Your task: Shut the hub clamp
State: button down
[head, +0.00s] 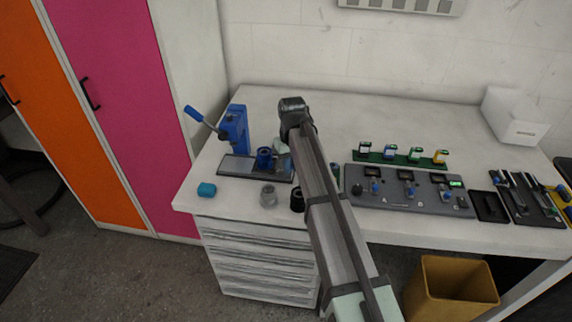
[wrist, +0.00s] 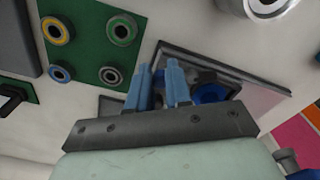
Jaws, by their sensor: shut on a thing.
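The blue hub clamp (head: 235,130) stands at the back left of the bench. Its lever, with a blue grip (head: 194,114), sticks out up and to the left. A dark-edged base plate (head: 235,167) lies in front of it, with a blue round part (head: 264,158) on it; that blue part also shows in the wrist view (wrist: 212,93). My gripper (wrist: 158,72) has two blue fingers over or beside the plate's edge, near the blue part. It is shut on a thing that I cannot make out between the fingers. In the head view my arm hides the fingertips.
To the right are a green rack (head: 375,158) with several coloured parts, a grey control panel (head: 400,199) and a tool tray (head: 527,200).

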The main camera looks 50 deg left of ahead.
jog(key=shift+s+d+f, duration=0.4)
jog(key=shift+d+f, duration=0.1)
jog(key=shift+f, duration=0.05)
jog(key=shift+s+d, duration=0.3)
jog(key=shift+s, duration=0.2)
jog(key=shift+s+d, duration=0.2)
jog(key=shift+s, duration=0.35)
jog(key=shift+w+a, duration=0.1)
jog(key=shift+a, duration=0.05)
jog(key=shift+s+r, duration=0.15)
jog(key=shift+s, duration=0.4)
